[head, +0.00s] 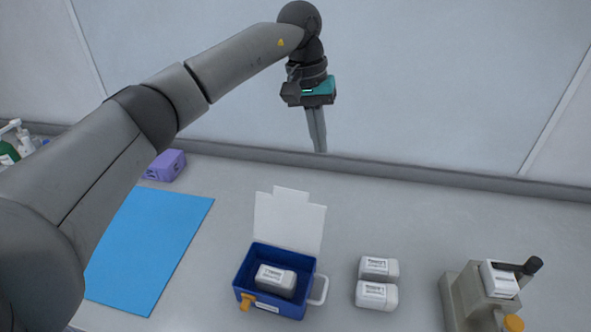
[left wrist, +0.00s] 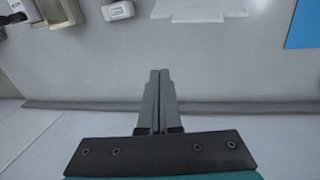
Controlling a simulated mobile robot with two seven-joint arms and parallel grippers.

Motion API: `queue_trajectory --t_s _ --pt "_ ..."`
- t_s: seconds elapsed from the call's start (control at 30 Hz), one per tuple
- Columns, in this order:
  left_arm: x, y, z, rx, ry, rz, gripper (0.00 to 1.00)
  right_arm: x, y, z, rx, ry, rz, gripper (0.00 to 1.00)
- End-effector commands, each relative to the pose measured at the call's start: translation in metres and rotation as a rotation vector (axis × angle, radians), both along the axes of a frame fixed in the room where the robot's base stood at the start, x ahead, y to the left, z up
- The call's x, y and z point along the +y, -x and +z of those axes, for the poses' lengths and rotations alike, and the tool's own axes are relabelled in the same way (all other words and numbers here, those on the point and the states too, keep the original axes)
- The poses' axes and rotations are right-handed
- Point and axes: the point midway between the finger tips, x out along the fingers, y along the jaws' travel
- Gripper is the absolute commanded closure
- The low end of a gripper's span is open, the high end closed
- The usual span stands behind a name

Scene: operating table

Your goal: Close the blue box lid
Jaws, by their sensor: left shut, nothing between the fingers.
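The blue box (head: 272,302) stands on the table in the lower middle of the head view. Its white lid (head: 289,220) is open, raised at the back side of the box. A white labelled package (head: 275,280) lies inside the box. In the left wrist view the lid (left wrist: 199,8) shows at the top edge, and the box body is out of that view. My left gripper (head: 319,150) points down, shut and empty, above and behind the lid and apart from it, near the wall. Its closed fingers show in the left wrist view (left wrist: 159,72). My right gripper is not in view.
Two white packages (head: 377,281) lie to the right of the box. A beige device with a black handle (head: 466,293) stands farther right. A blue mat (head: 150,245) and a purple box (head: 166,165) are at the left. The table behind the lid is clear up to the wall.

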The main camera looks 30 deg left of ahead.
Motion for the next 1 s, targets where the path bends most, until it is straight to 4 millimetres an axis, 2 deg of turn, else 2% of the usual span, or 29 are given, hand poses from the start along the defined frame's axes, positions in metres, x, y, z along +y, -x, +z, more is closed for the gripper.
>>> queue_trajectory --t_s 0.1,0.23,0.37,0.47,0.8,1.0 --pt "0.028 0.006 0.004 0.039 -0.125 -0.025 1.00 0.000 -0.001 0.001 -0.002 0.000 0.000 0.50" --pt "0.041 0.010 0.005 0.060 -0.183 -0.035 1.00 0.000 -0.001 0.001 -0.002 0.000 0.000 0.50" --pt "0.042 0.011 -0.005 0.066 -0.190 -0.037 1.00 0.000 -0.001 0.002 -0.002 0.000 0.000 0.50" --pt "0.042 0.012 -0.021 0.067 -0.189 -0.036 1.00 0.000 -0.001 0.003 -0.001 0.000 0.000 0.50" --pt "0.041 0.013 -0.095 0.069 -0.186 -0.036 1.00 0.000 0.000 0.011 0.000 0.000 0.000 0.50" --pt "0.039 0.029 -0.086 0.062 -0.186 -0.039 1.00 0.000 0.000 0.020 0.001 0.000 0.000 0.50"
